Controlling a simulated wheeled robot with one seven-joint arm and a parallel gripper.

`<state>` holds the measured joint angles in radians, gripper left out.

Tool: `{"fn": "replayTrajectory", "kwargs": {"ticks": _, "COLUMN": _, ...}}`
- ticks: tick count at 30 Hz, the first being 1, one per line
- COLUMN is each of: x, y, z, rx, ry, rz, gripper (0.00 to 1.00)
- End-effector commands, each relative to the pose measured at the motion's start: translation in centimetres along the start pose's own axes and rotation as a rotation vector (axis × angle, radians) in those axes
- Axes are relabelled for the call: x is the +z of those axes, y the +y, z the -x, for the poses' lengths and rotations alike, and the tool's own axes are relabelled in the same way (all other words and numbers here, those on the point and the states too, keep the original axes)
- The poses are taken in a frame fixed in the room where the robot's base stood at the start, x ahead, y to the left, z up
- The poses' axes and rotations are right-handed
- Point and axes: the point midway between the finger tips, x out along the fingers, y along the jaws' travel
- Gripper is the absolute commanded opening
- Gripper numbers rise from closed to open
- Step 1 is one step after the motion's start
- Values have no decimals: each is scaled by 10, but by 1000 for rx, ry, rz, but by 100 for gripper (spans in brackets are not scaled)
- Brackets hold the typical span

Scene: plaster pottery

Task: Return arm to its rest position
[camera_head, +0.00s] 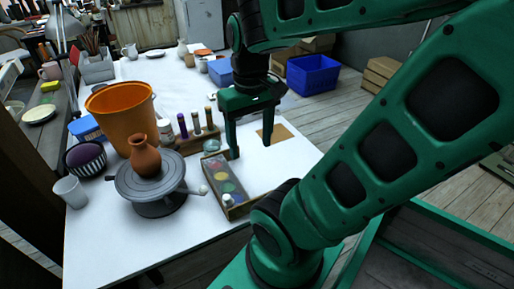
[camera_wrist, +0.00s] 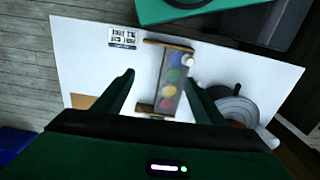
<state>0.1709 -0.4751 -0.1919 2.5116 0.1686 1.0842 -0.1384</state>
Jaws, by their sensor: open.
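My gripper (camera_head: 253,147) is green and hangs over the white table with its fingers pointing down. Its two fingers are spread apart and nothing is between them. In the wrist view my gripper (camera_wrist: 160,98) frames a wooden paint box (camera_wrist: 160,108) that lies below, with several coloured round paints in it. The box also shows in the head view (camera_head: 226,185), just below and left of the fingers. I cannot tell the exact height of the fingertips above the table.
A brown clay vase (camera_head: 145,158) stands on a grey turntable (camera_head: 160,190). An orange bucket (camera_head: 120,112), several bottles and a white cup (camera_head: 70,191) stand around it. A blue crate (camera_head: 313,75) sits on the floor beyond. The front of the white table (camera_head: 110,245) is clear.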

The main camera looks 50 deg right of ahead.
Motion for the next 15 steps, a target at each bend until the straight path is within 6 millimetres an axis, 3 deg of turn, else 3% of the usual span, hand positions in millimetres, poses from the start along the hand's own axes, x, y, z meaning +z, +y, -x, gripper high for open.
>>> {"fn": "replayTrajectory", "kwargs": {"ticks": 3, "x": 19, "y": 10, "z": -12, "rx": -3, "ry": -3, "rz": -150, "gripper": 64}}
{"fn": "replayTrajectory", "kwargs": {"ticks": 15, "x": 23, "y": 17, "z": -16, "rx": -3, "ry": -4, "rz": -205, "gripper": 64}}
